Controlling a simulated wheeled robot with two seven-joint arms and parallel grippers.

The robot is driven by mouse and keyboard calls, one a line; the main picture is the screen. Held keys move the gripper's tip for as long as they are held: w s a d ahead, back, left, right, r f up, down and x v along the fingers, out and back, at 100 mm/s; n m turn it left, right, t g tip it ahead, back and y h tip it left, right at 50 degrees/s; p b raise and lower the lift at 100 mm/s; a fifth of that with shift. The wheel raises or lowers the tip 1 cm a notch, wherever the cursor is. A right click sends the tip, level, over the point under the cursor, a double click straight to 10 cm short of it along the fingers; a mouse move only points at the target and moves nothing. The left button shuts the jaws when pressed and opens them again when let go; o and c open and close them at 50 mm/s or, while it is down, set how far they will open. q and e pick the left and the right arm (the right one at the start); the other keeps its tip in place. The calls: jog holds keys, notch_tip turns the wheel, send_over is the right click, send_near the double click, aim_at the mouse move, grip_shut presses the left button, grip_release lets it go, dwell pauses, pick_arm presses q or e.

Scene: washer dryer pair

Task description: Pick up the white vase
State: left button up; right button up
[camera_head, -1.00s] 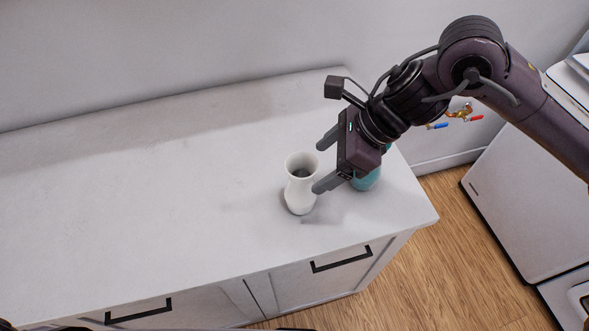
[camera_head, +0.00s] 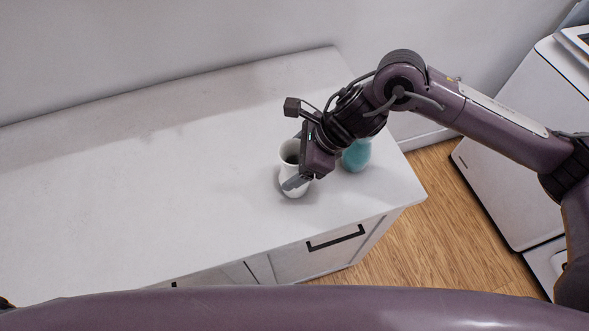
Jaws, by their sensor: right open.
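The white vase (camera_head: 286,168) stands upright on the white countertop, left of a teal vase. My right gripper (camera_head: 293,160) reaches in from the right and is open. Its near finger crosses in front of the vase's lower body, and its far finger is behind the rim, so the vase is between the fingers. I cannot tell if either finger touches it. The gripper body hides the vase's right side. My left gripper is not in view.
The teal vase (camera_head: 357,154) stands close behind the right gripper on the countertop (camera_head: 150,190). The counter left of the white vase is clear. The counter's right edge drops to a wood floor (camera_head: 425,230). A white appliance (camera_head: 510,165) stands at the right.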

jog(key=shift+c, duration=0.5)
jog(key=c, duration=1.2)
jog(key=shift+r, duration=0.1)
